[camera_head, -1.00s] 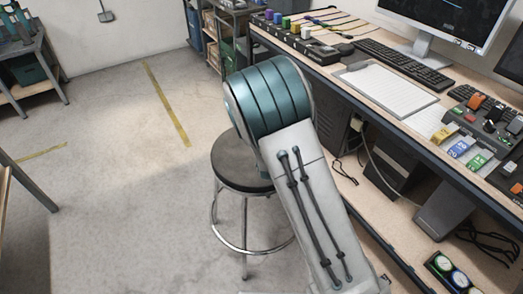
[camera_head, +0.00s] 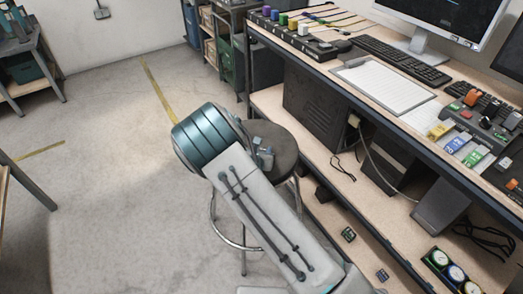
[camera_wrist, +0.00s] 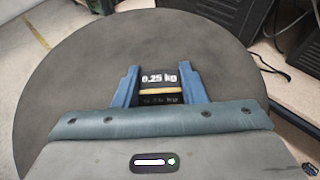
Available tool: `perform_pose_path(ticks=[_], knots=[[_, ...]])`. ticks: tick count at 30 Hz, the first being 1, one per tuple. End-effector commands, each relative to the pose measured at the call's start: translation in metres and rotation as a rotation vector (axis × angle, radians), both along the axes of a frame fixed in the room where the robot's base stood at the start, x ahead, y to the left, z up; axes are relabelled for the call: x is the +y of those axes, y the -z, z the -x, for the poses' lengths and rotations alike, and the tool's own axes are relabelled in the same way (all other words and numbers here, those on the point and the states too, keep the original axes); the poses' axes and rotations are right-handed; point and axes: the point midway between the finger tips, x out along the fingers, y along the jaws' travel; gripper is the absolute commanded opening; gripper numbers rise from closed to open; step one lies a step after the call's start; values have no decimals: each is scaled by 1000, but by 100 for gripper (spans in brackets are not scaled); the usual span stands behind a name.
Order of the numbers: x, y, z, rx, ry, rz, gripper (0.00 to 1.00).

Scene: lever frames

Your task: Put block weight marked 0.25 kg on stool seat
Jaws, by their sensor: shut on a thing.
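The block weight (camera_wrist: 159,78), dark with a light band and white "0.25 kg" lettering, sits between the blue fingers of my gripper (camera_wrist: 159,88) in the wrist view. My gripper is shut on it. Both are over the round dark stool seat (camera_wrist: 75,75), near its middle. I cannot tell whether the block touches the seat. In the head view my gripper (camera_head: 264,156) shows small over the stool seat (camera_head: 287,148), and my arm hides the seat's left and front parts. The block is too small to make out there.
A workbench (camera_head: 410,135) with a keyboard, monitor, papers and coloured items runs along the right, close to the stool. Its lower shelf (camera_head: 335,215) holds dark boxes and cables. Open floor (camera_head: 110,180) lies to the left. The rest of the seat looks bare.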

Motion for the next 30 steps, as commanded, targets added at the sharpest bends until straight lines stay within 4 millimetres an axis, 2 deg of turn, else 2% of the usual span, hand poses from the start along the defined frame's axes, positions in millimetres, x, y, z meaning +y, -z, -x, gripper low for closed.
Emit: perform_pose_path(ticks=[8,9,11,22,26,30], knots=[[0,4,0,-1,0,-1,7],[0,3,0,0,0,-1,45],[0,3,0,0,0,0,59],[0,-2,0,0,0,1,59],[5,-8,18,1,-1,-3,59],[10,-20,46,2,-3,-2,59]])
